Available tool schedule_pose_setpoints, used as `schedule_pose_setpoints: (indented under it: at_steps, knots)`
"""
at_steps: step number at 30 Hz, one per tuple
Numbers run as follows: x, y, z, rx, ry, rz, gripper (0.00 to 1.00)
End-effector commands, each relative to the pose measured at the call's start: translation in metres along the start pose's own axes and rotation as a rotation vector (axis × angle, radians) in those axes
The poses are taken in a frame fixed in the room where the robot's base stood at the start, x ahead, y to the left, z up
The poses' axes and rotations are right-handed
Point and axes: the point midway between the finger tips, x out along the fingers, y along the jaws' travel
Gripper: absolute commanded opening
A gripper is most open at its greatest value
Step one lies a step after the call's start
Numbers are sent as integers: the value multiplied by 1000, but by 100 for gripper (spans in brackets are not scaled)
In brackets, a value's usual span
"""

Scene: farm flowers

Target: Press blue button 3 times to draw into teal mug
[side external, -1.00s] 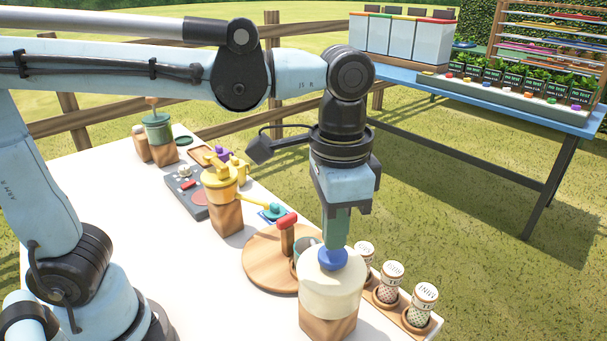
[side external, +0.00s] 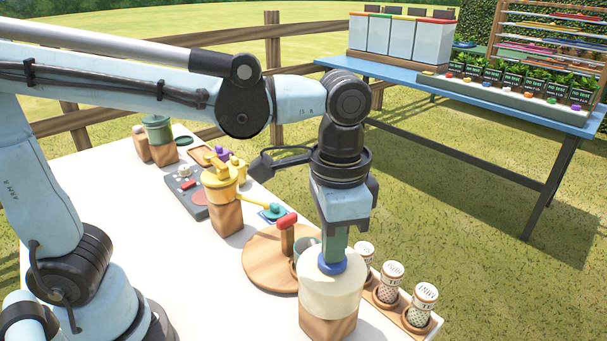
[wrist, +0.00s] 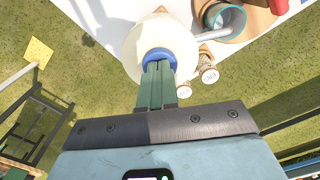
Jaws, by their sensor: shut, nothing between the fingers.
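The blue button (side external: 332,263) sits on top of a cream dispenser (side external: 332,290) on a wooden block. My gripper (side external: 333,252) is shut and empty, pointing straight down with its green fingertips against the button. In the wrist view the shut fingers (wrist: 157,72) meet the blue button (wrist: 158,56). The teal mug (side external: 302,246) is mostly hidden behind the dispenser in the side view. In the wrist view the teal-rimmed mug (wrist: 225,20) stands on a round wooden board, by the end of the dispenser's pale spout (wrist: 214,33).
A red-handled wooden post (side external: 287,232) stands on the round board (side external: 262,262). Several labelled shakers (side external: 388,283) stand in a wooden rack to the right of the dispenser. A yellow dispenser (side external: 220,182) and a grey panel (side external: 185,190) stand further back on the white table.

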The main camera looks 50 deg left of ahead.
Motion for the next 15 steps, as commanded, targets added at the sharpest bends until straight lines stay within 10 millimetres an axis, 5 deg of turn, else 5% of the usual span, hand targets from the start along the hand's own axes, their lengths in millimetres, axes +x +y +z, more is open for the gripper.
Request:
schedule_pose_setpoints:
  at_steps: [15]
  knots:
    - [-21,0,0,0,1,0,0]
